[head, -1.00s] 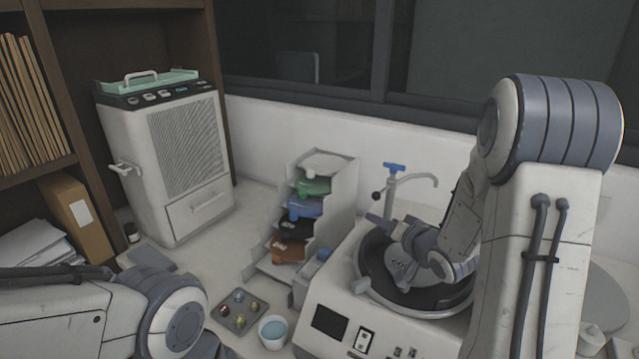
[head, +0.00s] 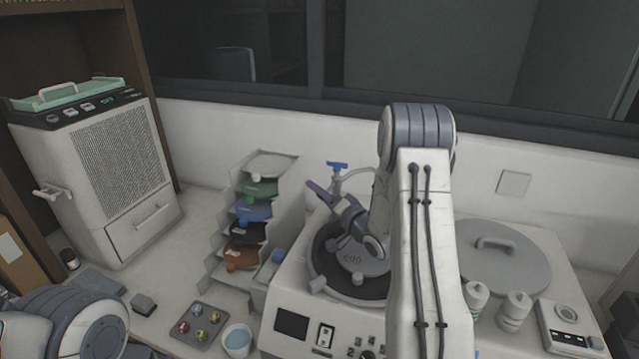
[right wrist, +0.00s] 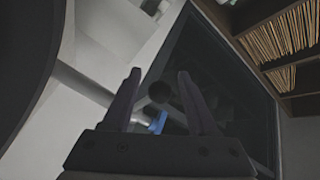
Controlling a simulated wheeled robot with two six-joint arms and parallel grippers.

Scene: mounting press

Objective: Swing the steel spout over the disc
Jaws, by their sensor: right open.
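The steel spout (head: 357,171) stands behind the dark round disc (head: 321,262) on the white machine. It has a blue top handle (head: 337,165), and its curved pipe points right, its end hidden behind my right arm. My right gripper (head: 314,187) is open, left of the spout post and above the disc's back edge. In the right wrist view, a black ball knob (right wrist: 160,91) shows in the gap between the open fingers (right wrist: 159,76), and the blue handle (right wrist: 157,122) shows lower; contact cannot be told. My left gripper is out of view.
A stepped rack (head: 230,235) of coloured pouches stands left of the machine. A grey lid (head: 505,262) and two white bottles (head: 513,312) are on the right. A tray of coloured balls (head: 216,312) and a cup (head: 237,340) sit in front left. The wall is close behind.

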